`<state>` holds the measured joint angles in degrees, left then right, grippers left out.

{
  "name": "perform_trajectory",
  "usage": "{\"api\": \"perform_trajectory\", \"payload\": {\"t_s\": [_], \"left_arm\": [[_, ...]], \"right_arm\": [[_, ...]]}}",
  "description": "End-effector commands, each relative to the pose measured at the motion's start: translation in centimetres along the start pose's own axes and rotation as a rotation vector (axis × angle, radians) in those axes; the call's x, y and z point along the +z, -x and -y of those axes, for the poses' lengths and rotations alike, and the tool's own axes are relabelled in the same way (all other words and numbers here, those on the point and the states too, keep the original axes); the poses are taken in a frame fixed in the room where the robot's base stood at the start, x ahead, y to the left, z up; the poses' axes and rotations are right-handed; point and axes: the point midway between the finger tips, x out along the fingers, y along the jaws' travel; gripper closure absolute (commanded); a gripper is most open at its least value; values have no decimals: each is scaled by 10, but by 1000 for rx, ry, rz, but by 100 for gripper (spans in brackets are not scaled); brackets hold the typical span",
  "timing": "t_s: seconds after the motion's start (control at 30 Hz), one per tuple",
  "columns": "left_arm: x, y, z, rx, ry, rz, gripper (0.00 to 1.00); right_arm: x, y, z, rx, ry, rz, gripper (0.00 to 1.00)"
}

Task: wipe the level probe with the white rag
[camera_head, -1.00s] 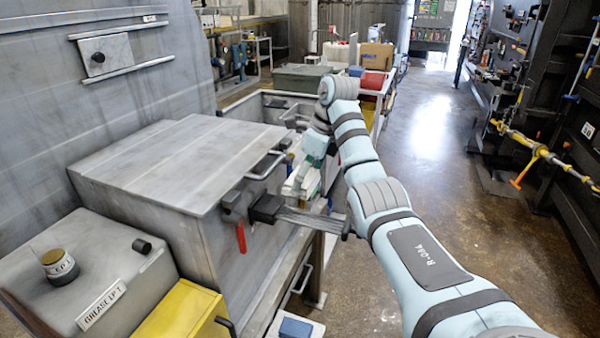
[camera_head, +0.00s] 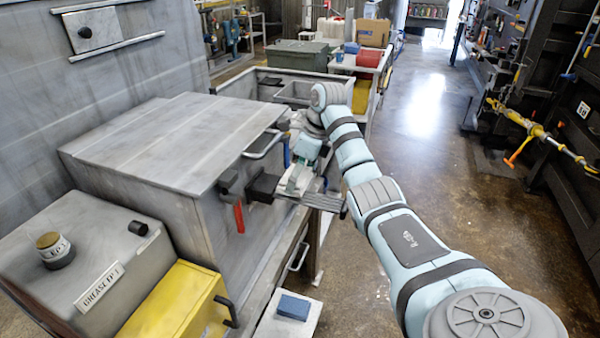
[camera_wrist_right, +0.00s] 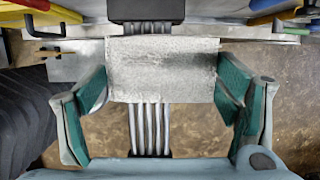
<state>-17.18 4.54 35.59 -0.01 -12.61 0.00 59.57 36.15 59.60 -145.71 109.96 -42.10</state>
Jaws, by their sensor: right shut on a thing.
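The level probe has a black head (camera_head: 263,188) and several parallel metal rods (camera_head: 323,201) that stick out from the side of the grey steel housing. In the right wrist view its head (camera_wrist_right: 148,10) is at the top and its rods (camera_wrist_right: 149,130) run downward. My right gripper (camera_head: 297,172) is at the rods. In the wrist view its green fingers (camera_wrist_right: 162,85) are shut on the white rag (camera_wrist_right: 158,60), which has a dark smear on its right half. The rag lies across the rods and hides their upper part; contact cannot be told. My left gripper is not in view.
The housing (camera_head: 165,145) stands beside the probe, with a red-handled lever (camera_head: 238,216) close to its head. A grease box (camera_head: 75,245) and a yellow box (camera_head: 175,305) are at the front left. A blue block (camera_head: 294,306) lies below. Open floor (camera_head: 430,140) is to the right.

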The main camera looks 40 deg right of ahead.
Motion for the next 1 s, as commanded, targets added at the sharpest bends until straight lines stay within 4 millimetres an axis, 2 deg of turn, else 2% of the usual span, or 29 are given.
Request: {"api": "perform_trajectory", "payload": {"t_s": [1.0], "left_arm": [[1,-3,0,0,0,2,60]], "right_arm": [[-4,-13,0,1,0,0,40]]}}
